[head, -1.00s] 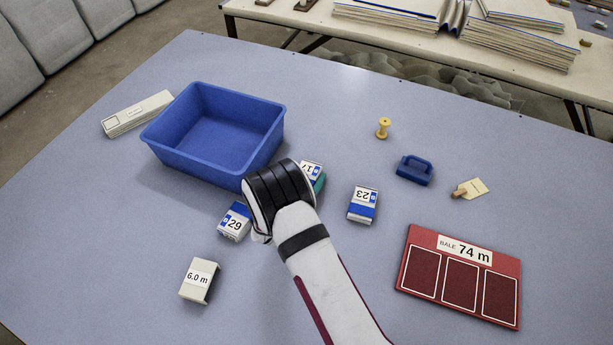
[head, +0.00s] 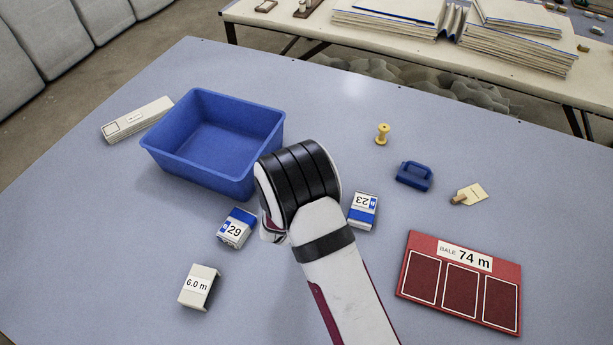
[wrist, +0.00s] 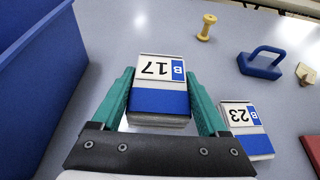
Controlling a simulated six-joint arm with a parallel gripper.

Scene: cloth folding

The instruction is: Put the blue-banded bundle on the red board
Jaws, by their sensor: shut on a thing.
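My gripper (wrist: 161,88) is shut on a blue-banded bundle marked 17 (wrist: 160,103), with one green finger along each side of it. In the head view my arm hides this bundle and the fingers. A second blue-banded bundle, marked 23 (head: 363,210), lies on the table just right of my wrist; it also shows beside the right finger in the wrist view (wrist: 246,130). A third, marked 29 (head: 237,228), lies left of my wrist. The red board (head: 410,290), labelled 74 m with three dark framed panels, lies empty at the right front.
A blue bin (head: 190,165) stands left of my gripper. A 6.0 m block (head: 199,287) lies at front left and a long pale stack (head: 137,119) behind the bin. A yellow spool (head: 382,134), blue handled block (head: 413,176) and tag (head: 473,191) lie at right.

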